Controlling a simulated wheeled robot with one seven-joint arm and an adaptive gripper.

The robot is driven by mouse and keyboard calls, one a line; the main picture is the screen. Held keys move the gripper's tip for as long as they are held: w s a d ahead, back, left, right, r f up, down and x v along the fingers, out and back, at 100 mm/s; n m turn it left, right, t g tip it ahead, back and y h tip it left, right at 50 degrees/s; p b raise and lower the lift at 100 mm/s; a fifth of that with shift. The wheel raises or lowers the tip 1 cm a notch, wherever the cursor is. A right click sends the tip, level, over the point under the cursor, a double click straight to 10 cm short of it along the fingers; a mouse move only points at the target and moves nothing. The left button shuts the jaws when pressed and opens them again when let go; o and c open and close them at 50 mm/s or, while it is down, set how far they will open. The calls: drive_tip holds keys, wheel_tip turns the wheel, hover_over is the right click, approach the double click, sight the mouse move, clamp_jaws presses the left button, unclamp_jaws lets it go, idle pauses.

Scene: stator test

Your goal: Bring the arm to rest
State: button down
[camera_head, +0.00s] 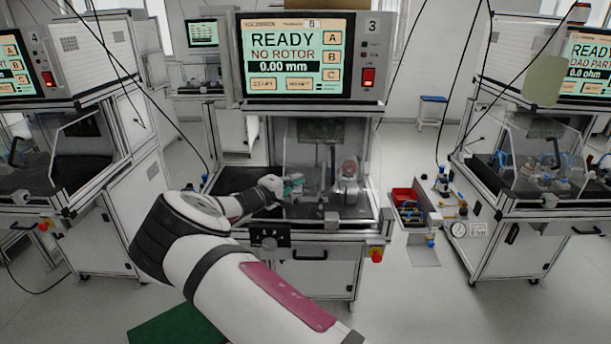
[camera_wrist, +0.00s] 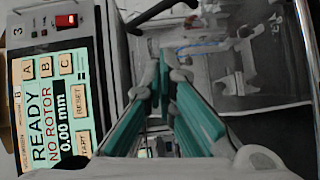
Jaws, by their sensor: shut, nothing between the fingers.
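My gripper (camera_head: 293,186) has teal fingers and is at the front of test station 3, just left of the clear guard in the head view. My white arm reaches up to it from the bottom of that view. In the wrist view, the teal fingers of my gripper (camera_wrist: 165,75) run inward and come together at their tips. It is shut, and I see nothing held in it. The exact gap between the gripper and the station's bed is hard to tell.
The station 3 screen (camera_head: 293,55) reads READY, NO ROTOR, 0.00 mm; in the wrist view the screen (camera_wrist: 50,110) appears turned sideways at left. A clear guard (camera_head: 310,165) stands beside my gripper. A red bin (camera_head: 405,196) is at right. Floor aisles separate the neighbouring stations.

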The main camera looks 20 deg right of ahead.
drive_tip(key=s+d+r+m+g+y, duration=0.3)
drive_tip(key=s+d+r+m+g, duration=0.15)
drive_tip(key=s, duration=0.55)
drive_tip(key=s+d+r+m+g+y, duration=0.35)
drive_tip(key=s+r, duration=0.25)
drive_tip(key=s, duration=0.4)
drive_tip(key=s+a+r+t+y, duration=0.1)
drive_tip(key=s+a+r+y, duration=0.1)
drive_tip(key=s, duration=0.8)
drive_tip(key=s+a+r+n+t+y, duration=0.1)
drive_tip(key=s+a+r+y, duration=0.2)
drive_tip(key=s, duration=0.7)
drive_tip(key=s+a+r+n+t+y, duration=0.1)
drive_tip(key=s+a+r, duration=0.4)
drive_tip(key=s, duration=0.6)
drive_tip(key=shift+a+r+t+y, duration=0.2)
drive_tip(key=shift+t+y, duration=0.2)
drive_tip(key=shift+y, duration=0.35)
